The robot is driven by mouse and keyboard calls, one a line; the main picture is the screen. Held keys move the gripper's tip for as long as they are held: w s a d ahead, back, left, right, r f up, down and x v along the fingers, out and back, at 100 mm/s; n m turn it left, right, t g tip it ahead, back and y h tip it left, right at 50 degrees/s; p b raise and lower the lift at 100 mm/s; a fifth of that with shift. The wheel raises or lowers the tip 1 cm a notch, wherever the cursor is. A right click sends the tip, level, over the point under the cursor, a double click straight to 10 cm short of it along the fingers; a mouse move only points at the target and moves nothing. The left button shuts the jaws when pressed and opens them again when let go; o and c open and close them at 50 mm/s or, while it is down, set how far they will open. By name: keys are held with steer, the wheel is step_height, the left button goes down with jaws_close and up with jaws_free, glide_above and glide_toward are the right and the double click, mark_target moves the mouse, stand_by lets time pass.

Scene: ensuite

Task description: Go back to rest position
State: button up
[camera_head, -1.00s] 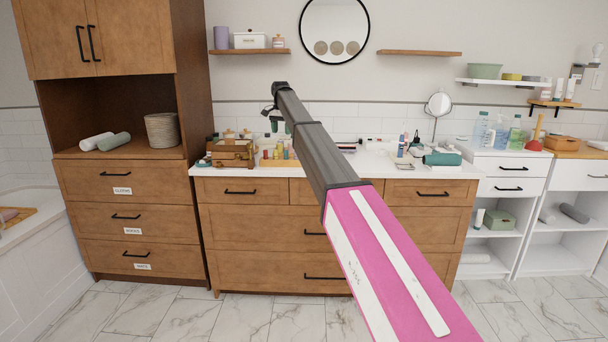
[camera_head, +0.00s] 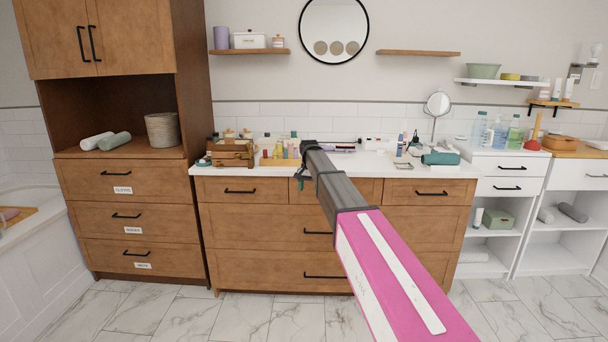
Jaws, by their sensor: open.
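My gripper (camera_head: 301,181) is at the end of my pink and black arm, in the middle of the head view. It hangs low in front of the wooden dresser's (camera_head: 240,215) top edge. Its fingers are small and partly hidden by the arm, and I see nothing held in them.
The white counter (camera_head: 370,166) carries a wooden box (camera_head: 232,152), several bottles, a round standing mirror (camera_head: 437,105) and a teal roll (camera_head: 440,158). A tall wooden cabinet (camera_head: 190,90) stands left, white shelving (camera_head: 508,188) right. The marble floor (camera_head: 180,310) in front is clear.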

steer(key=s+d+f+n, duration=0.1)
steer(key=s+d+f, duration=0.4)
steer(key=s, duration=0.8)
steer(key=s+d+f+n, duration=0.1)
steer(key=s+d+f, duration=0.5)
steer(key=s+f, duration=0.5)
steer(key=s+d+f+n, duration=0.1)
steer(key=s+d+f, duration=0.4)
steer(key=s, duration=1.1)
step_height(320, 180, down, 3)
steer(key=shift+d+n, duration=0.4)
